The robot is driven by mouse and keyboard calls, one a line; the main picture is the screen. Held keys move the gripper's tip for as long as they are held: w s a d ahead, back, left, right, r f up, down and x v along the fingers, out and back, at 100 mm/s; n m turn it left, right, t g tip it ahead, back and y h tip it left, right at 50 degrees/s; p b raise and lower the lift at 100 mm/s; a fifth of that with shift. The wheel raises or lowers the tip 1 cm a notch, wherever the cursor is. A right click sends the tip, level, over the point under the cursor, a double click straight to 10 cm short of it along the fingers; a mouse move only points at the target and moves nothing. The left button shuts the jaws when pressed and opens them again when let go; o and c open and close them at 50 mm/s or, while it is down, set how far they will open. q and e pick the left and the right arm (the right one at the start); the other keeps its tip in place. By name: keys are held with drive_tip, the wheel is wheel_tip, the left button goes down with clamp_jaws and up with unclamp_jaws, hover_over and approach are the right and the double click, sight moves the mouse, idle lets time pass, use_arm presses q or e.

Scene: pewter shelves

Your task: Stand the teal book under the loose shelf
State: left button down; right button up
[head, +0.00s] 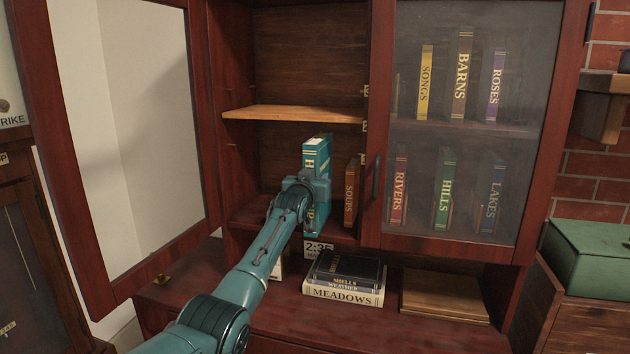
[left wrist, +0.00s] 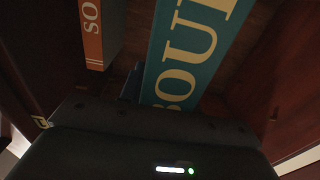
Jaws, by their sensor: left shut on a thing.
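The teal book (head: 317,152) stands roughly upright in the open left bay of the cabinet, its spine facing out. My left gripper (head: 309,190) is shut on it and covers the middle of its spine. The book also fills the middle of the left wrist view (left wrist: 193,50). The loose shelf (head: 293,114) is a lighter wooden board across the bay. The book's top is below the shelf's front edge. Whether the book's foot touches the lower shelf (head: 252,214) is hard to tell. My right gripper is not in view.
A brown book marked SOUPS (head: 351,192) stands just right of the teal book. The glass door (head: 460,150) on the right is shut; the left door (head: 135,130) is open. A stack of books (head: 345,295) lies on the ledge below. The bay's left side is clear.

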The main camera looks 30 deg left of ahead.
use_arm(q)
drive_tip(key=shift+r, duration=0.2)
drive_tip(key=c, duration=1.3)
unclamp_jaws()
drive_tip(key=o, duration=0.4)
drive_tip(key=shift+f, duration=0.1)
drive_tip(key=shift+c, duration=0.2)
drive_tip(key=shift+f, duration=0.25)
drive_tip(key=s+d, duration=0.1)
drive_tip(key=s, duration=0.7)
drive_tip(key=s+d, duration=0.1)
drive_tip(key=s, duration=0.4)
drive_tip(key=shift+d+r+p, duration=0.2)
drive_tip(key=shift+d+p, duration=0.1)
drive_tip(key=shift+d, duration=0.05)
